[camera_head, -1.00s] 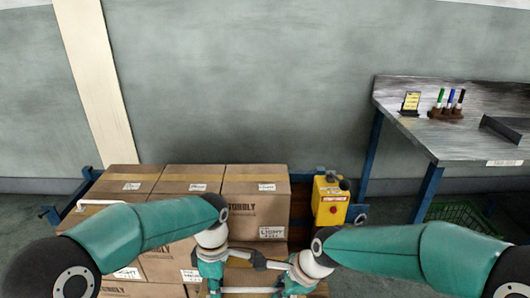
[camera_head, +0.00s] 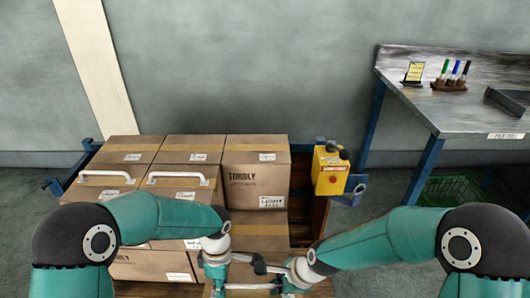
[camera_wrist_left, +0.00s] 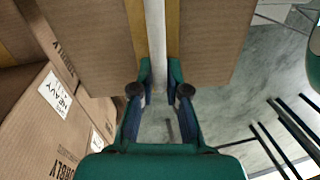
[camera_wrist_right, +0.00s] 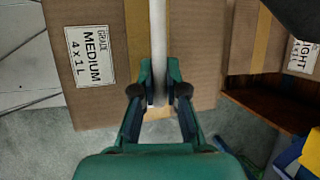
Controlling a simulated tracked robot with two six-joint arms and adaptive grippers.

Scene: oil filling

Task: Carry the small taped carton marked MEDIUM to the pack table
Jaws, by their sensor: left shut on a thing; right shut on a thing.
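The taped carton marked MEDIUM (camera_wrist_right: 110,50) shows in the right wrist view, with a tape strip and a white handle bar (camera_wrist_right: 157,45). My right gripper (camera_wrist_right: 160,95) is shut on this bar. My left gripper (camera_wrist_left: 160,95) is shut on a white bar (camera_wrist_left: 157,40) along a taped carton (camera_wrist_left: 95,45). In the head view, my left gripper (camera_head: 222,284) and right gripper (camera_head: 284,284) are side by side at the bottom edge, with the bar between them. Most of the held carton is out of that view. The pack table (camera_head: 465,110) stands at the right.
Stacked cartons (camera_head: 255,185) fill the left and middle, two with white handles (camera_head: 180,176). A yellow box (camera_head: 329,170) stands right of them. Pens (camera_head: 454,75), a small sign (camera_head: 413,72) and a dark tray (camera_head: 508,103) are on the table; a green crate (camera_head: 455,191) is below.

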